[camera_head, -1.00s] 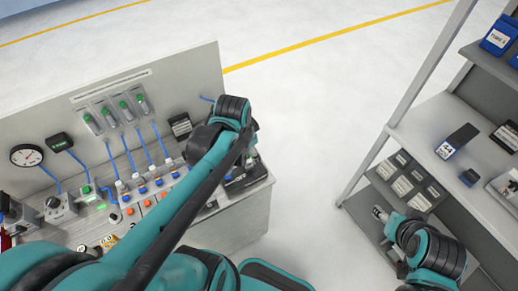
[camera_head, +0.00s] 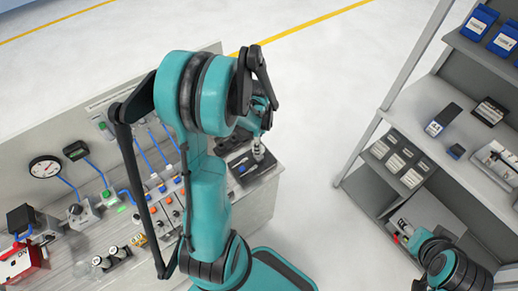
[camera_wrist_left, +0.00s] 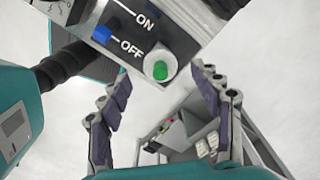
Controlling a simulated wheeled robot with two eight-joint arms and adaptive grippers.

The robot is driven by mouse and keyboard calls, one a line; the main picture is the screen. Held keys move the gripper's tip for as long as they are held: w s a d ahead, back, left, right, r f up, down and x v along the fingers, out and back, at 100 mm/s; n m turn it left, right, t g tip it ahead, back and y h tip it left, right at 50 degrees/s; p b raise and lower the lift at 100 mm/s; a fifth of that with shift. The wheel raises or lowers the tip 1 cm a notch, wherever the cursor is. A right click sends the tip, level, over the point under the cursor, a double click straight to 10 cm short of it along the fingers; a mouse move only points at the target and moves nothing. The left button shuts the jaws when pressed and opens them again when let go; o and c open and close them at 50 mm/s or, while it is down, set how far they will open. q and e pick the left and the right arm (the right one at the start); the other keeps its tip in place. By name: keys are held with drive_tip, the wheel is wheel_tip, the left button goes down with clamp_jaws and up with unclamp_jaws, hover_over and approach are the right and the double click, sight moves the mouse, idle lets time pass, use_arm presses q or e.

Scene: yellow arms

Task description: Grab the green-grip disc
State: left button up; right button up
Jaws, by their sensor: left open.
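The green-grip disc (camera_wrist_left: 160,70) shows in the left wrist view as a green round grip inside a pale ring. It sits at the near corner of a dark panel (camera_wrist_left: 178,38) marked ON and OFF. My left gripper (camera_wrist_left: 160,78) is open, with one finger on each side of the disc in the picture and no clear contact. In the head view my left gripper (camera_head: 260,150) is small and points down at the dark panel (camera_head: 246,170) on the bench's right end; the disc cannot be made out there. My right gripper (camera_head: 403,228) is at the lower right, its jaws unclear.
A blue knob (camera_wrist_left: 102,34) sits on the panel beside the OFF label. The bench (camera_head: 262,205) holds a gauge (camera_head: 45,168), blue tubes and several switches, partly hidden by my left arm. A grey shelf (camera_head: 455,150) stands at the right. Open floor (camera_head: 318,120) lies between them.

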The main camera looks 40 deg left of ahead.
use_arm(q)
wheel_tip(320, 180, down, 2)
drive_tip(key=shift+f, duration=0.1)
clamp_jaws()
idle(0.5)
